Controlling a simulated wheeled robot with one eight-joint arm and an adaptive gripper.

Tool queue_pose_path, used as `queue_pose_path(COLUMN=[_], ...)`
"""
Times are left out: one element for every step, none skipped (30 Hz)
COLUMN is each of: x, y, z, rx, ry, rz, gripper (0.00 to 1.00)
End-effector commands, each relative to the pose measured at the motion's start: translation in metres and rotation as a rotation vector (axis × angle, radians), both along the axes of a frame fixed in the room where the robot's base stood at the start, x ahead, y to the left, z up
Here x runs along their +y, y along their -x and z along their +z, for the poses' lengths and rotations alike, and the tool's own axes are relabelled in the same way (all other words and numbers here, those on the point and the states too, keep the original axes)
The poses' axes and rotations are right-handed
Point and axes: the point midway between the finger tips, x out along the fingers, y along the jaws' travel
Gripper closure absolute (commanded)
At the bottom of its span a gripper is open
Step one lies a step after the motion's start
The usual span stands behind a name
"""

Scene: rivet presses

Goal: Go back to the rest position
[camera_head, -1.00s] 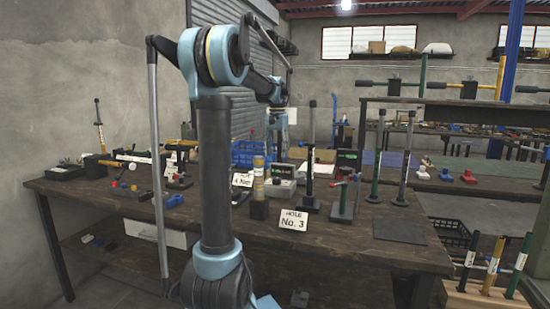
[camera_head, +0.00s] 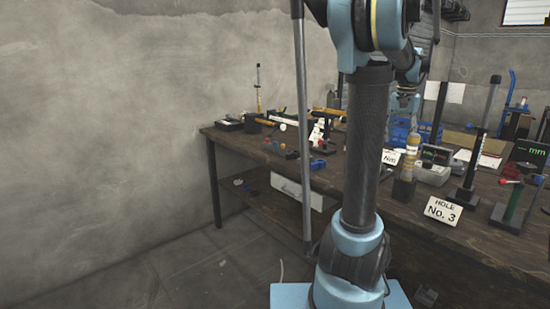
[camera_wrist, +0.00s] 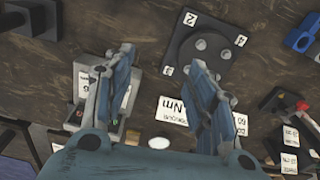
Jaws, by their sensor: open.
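My gripper (camera_wrist: 162,72) shows in the wrist view with its two blue-grey fingers apart and nothing between them. A white card marked Nm (camera_wrist: 175,110) lies between and below the fingertips, and a grey box (camera_wrist: 106,122) is partly hidden by the left finger.
The bench holds a "HOLE No. 3" sign (camera_head: 442,211), a black upright tool (camera_head: 481,140) and several small parts. A blue crate (camera_head: 402,138) is behind my arm. A bare wall (camera_head: 120,110) and clear floor (camera_head: 150,270) lie to the left.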

Motion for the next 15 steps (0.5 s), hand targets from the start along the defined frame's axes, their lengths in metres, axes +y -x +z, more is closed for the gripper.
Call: queue_pose_path(x=[0.021, 0.031, 0.045, 0.055, 0.065, 0.077, 0.087, 0.096, 0.108, 0.116, 0.125, 0.136, 0.144, 0.151, 0.161], y=[0.007, 0.011, 0.016, 0.02, 0.025, 0.031, 0.036, 0.041, 0.047, 0.053, 0.058, 0.066, 0.071, 0.077, 0.085], z=[-0.005, -0.008, -0.013, -0.016, -0.02, -0.025, -0.029, -0.033, -0.038, -0.043, -0.048, -0.054, -0.06, -0.065, -0.072], rx=[-0.005, -0.008, -0.013, -0.015, -0.018, -0.022, -0.026, -0.03, -0.034, -0.038, -0.041, -0.045, -0.048, -0.052, -0.056], ry=[0.003, 0.006, 0.009, 0.011, 0.013, 0.016, 0.018, 0.02, 0.023, 0.025, 0.027, 0.03, 0.031, 0.033, 0.036], rz=[0.036, 0.057, 0.085, 0.104, 0.125, 0.151, 0.172, 0.192, 0.22, 0.24, 0.26, 0.287, 0.307, 0.328, 0.356], gripper=[0.49, 0.49, 0.49, 0.49, 0.49, 0.49, 0.49, 0.49, 0.49, 0.49, 0.49, 0.49, 0.49, 0.49, 0.49])
